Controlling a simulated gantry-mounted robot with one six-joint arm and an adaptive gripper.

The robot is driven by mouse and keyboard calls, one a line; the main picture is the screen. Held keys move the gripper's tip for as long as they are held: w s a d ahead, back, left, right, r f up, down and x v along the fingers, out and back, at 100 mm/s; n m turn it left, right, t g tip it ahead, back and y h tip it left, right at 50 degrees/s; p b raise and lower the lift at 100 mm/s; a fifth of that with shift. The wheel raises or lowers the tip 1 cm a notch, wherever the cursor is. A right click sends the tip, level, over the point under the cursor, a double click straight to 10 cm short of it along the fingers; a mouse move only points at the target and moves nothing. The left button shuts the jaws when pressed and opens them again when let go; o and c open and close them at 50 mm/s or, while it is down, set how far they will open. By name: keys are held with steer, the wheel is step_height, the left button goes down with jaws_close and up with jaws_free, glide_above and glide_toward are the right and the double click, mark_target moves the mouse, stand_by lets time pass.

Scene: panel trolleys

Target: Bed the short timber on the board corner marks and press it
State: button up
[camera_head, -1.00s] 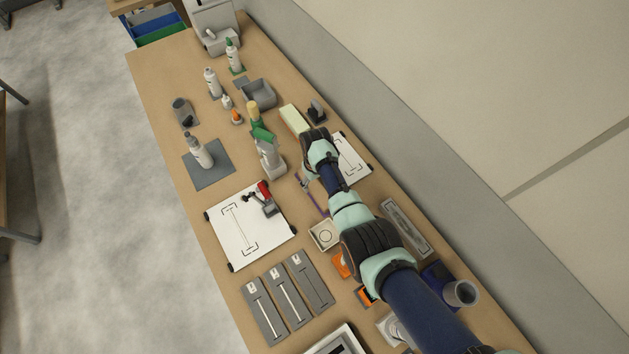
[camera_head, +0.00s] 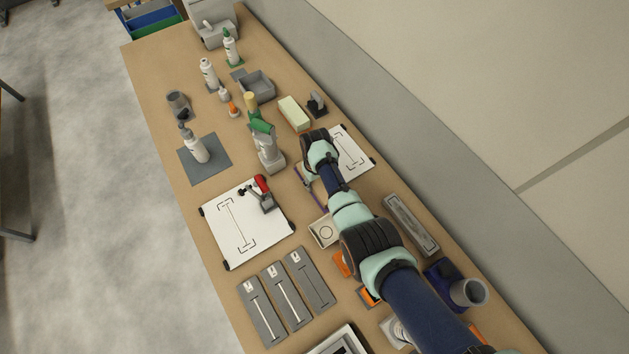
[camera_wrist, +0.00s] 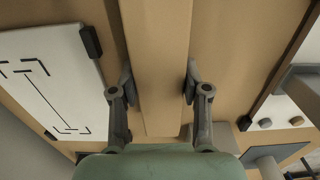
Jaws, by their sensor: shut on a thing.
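The short timber (camera_wrist: 155,60) is a plain light-brown bar in the wrist view, running from the top edge down between the fingers. My gripper (camera_wrist: 158,84) is shut on it, one pad on each side. A white board (camera_wrist: 40,70) with black corner marks lies to the left of the timber, apart from it in the picture. In the head view, my arm partly covers a marked white board (camera_head: 352,150), and the timber cannot be made out. Another marked white board (camera_head: 225,215) lies nearer the bench's left edge. I cannot tell the timber's height above the bench.
A red-handled tool (camera_head: 265,196) rests on the left board. A grey and green device (camera_head: 268,150), a pale green block (camera_head: 294,113) and a black holder (camera_head: 316,103) stand near my wrist. Grey strips (camera_head: 262,310) and a shallow square tray (camera_head: 323,232) lie closer.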

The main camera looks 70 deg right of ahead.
steer(key=o, duration=0.5)
steer(key=c, duration=0.5)
steer(key=shift+r+p, duration=1.05)
steer(key=o, duration=0.6)
steer(key=c, duration=0.6)
step_height(320, 180, up, 4)
steer(key=p, duration=0.4)
